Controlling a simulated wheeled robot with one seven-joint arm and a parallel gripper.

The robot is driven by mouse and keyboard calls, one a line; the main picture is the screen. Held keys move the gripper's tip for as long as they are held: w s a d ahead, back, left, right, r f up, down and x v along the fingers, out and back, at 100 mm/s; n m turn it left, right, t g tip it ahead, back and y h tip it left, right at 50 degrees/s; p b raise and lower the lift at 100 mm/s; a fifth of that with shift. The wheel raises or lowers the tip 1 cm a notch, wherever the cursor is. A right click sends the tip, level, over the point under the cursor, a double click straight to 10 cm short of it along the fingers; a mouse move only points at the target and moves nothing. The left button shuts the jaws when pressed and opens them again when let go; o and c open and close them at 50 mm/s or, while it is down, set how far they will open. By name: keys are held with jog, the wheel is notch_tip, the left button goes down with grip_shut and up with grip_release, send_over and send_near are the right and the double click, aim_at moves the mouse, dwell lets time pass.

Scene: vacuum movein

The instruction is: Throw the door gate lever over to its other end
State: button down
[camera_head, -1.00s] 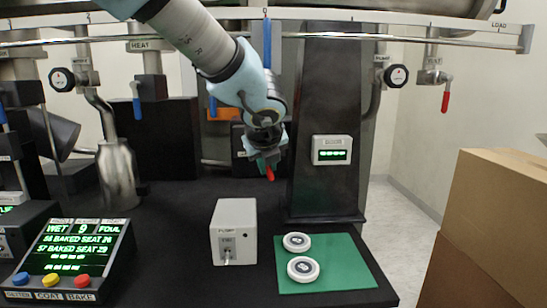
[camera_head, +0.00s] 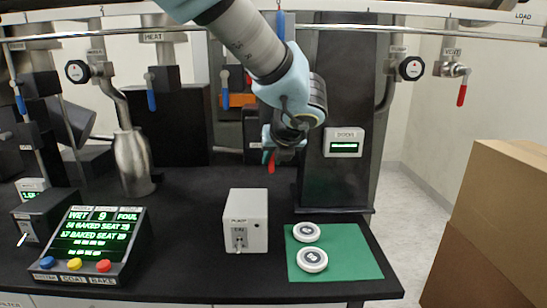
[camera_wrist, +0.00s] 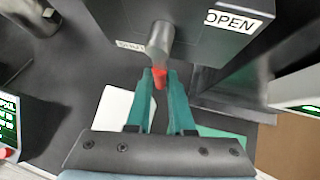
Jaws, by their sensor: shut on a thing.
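The door gate lever shows in the wrist view as a grey shaft (camera_wrist: 161,38) with a red tip, under a dark box (camera_wrist: 195,55). The box carries an OPEN label (camera_wrist: 235,20) at the right and a partly hidden SHUT label (camera_wrist: 130,46) at the left. My gripper (camera_wrist: 160,82) has its two teal fingers closed on the red tip from both sides. In the head view, the red tip (camera_head: 271,165) shows just below my gripper, left of the dark column. My wrist hides most of the gate there.
A white pump box (camera_head: 247,221) and a green mat (camera_head: 345,255) with two white discs stand on the black table below. A display panel (camera_head: 95,240) is at the left. A small display (camera_head: 343,142) is on the dark column (camera_head: 345,80). Cardboard boxes (camera_head: 500,220) stand at right.

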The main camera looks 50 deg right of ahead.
jog(key=shift+w+a+f, duration=0.1)
jog(key=shift+w+a, duration=0.2)
jog(key=shift+w, duration=0.2)
jog(key=c, duration=0.8)
grip_release()
jog(key=shift+c, duration=0.2)
jog(key=shift+s, duration=0.2)
jog(key=s+a+r+b, duration=0.3)
jog(key=s+a, duration=0.6)
jog(key=s, duration=0.3)
jog(key=shift+s+r, duration=0.25)
jog(key=shift+r, duration=0.05)
jog(key=shift+a, duration=0.1)
